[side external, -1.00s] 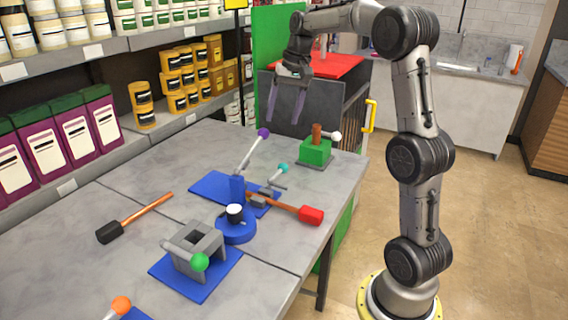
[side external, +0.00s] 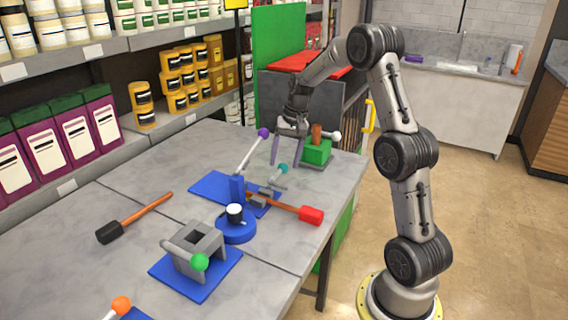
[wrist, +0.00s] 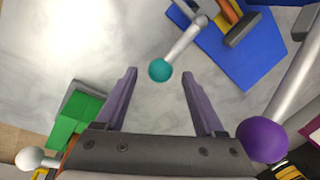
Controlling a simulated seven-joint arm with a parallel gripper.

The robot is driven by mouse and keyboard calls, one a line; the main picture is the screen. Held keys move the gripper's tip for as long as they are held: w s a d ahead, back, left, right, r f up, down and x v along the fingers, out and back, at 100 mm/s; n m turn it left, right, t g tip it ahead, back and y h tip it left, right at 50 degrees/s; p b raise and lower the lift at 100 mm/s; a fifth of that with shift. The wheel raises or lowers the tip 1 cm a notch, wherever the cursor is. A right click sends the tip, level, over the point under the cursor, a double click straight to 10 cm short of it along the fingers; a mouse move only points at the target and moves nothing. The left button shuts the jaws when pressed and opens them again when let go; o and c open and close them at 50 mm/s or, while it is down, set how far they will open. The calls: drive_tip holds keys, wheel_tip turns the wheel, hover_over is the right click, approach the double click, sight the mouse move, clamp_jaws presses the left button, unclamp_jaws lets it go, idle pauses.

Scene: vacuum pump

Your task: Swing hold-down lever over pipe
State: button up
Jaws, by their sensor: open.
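My gripper (side external: 287,148) is open and empty, pointing down above the table. In the wrist view its two fingertips (wrist: 159,73) lie on either side of the teal ball (wrist: 160,70), which appears beyond them and not held. The teal ball (side external: 282,169) tops a short grey lever (side external: 276,178) on a blue base plate (side external: 208,186). A copper pipe (side external: 272,201) with a red end (side external: 311,215) lies across that plate. A longer lever with a purple ball (side external: 263,132) rises from the same fixture; its ball (wrist: 263,139) is close to the right finger. I cannot tell exactly which lever is the hold-down.
A green block (side external: 316,152) with a brown post and a white-ball lever (side external: 336,135) stands close behind my gripper. A grey clamp block (side external: 195,243) with a green ball, a blue round part (side external: 236,229) and a black-ended copper rod (side external: 135,217) are nearer the front. The back-left table is clear.

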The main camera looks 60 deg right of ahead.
drive_tip(key=shift+w+f, duration=0.1)
drive_tip(key=shift+f, duration=0.75)
drive_tip(key=shift+c, duration=0.2)
clamp_jaws()
idle(0.7)
